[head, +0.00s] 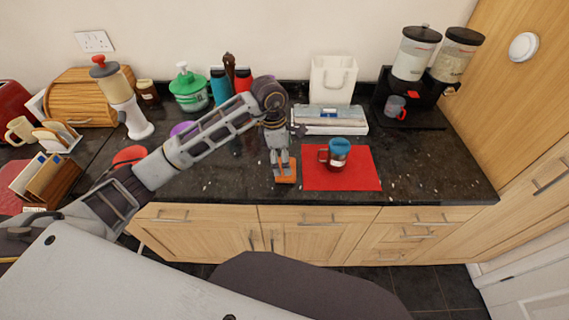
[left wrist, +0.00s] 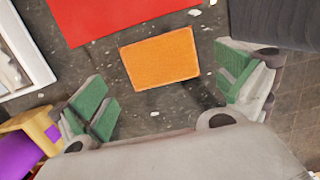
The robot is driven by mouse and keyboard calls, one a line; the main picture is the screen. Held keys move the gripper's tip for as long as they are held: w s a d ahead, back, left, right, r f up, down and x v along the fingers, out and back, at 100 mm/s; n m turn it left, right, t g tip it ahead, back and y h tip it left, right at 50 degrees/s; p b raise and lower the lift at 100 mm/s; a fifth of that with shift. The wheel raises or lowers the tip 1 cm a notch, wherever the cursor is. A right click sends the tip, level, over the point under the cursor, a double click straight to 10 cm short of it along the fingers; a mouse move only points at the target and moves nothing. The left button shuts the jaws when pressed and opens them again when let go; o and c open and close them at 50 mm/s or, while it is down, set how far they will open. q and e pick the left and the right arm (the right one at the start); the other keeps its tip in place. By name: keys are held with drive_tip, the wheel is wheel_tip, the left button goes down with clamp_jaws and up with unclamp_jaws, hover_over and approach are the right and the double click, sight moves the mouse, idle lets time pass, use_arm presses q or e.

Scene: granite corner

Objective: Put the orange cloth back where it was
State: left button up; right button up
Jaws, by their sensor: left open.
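The orange cloth (left wrist: 160,58) lies flat on the dark granite counter in the left wrist view, a small folded rectangle. It also shows in the head view (head: 286,180) near the counter's front edge, just left of the red mat. My left gripper (head: 284,165) hangs above it, pointing down, and partly hides it. In the left wrist view my left gripper (left wrist: 165,95) is open, its green-padded fingers apart, and the cloth lies beyond and between them, apart from both. My right gripper is not in view.
A red mat (head: 360,180) with a dark and blue mug (head: 338,153) on it lies right of the cloth. A white tray (head: 330,128) stands behind. Dispensers (head: 418,52) stand at the back right. The counter right of the mat (head: 430,170) is clear.

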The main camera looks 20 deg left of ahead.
use_arm(q)
wheel_tip(320, 180, up, 8)
drive_tip(key=a+b, duration=0.1)
drive_tip(key=shift+s, duration=0.2)
idle(0.5)
drive_tip(key=shift+a+f, duration=0.1)
